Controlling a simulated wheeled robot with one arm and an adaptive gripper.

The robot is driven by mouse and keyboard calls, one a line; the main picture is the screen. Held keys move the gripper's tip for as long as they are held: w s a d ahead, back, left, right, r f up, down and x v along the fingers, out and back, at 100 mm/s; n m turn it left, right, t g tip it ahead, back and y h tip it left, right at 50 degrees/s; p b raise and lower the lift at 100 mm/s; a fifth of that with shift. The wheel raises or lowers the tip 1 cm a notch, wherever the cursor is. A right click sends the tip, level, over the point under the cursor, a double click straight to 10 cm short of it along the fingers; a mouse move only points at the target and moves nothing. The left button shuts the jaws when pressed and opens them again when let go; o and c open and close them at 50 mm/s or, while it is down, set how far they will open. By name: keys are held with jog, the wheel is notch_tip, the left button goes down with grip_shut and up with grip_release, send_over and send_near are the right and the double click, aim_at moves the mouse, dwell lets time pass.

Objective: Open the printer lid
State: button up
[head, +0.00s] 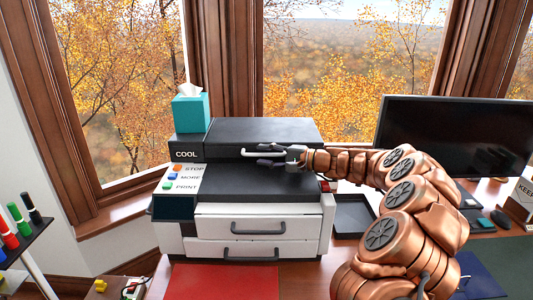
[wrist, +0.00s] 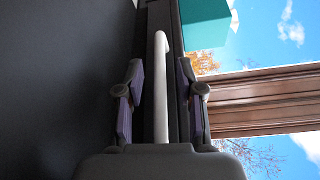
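The printer (head: 258,220) has a white body with drawers, a dark top and a side panel of coloured buttons. Its dark lid (head: 272,128) lies flat and looks closed. A pale bar handle (head: 248,153) runs along the lid's front edge. My gripper (head: 262,155) is at this handle, reaching in from the right. In the wrist view, the handle (wrist: 161,90) lies between my open fingers (wrist: 162,75), with a visible gap on each side. The fingers do not appear to touch it.
A teal tissue box (head: 190,112) stands on the printer's back left corner. A monitor (head: 450,138) stands to the right, behind my arm. A black tray (head: 352,214) lies right of the printer. A red mat (head: 222,282) lies in front.

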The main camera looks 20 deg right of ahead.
jog(key=shift+w+a+f, duration=0.1)
jog(key=shift+w+a, duration=0.1)
jog(key=shift+w, duration=0.1)
jog(key=shift+s+a, duration=0.1)
jog(key=shift+a, duration=0.05)
jog(key=shift+c, duration=0.2)
grip_shut()
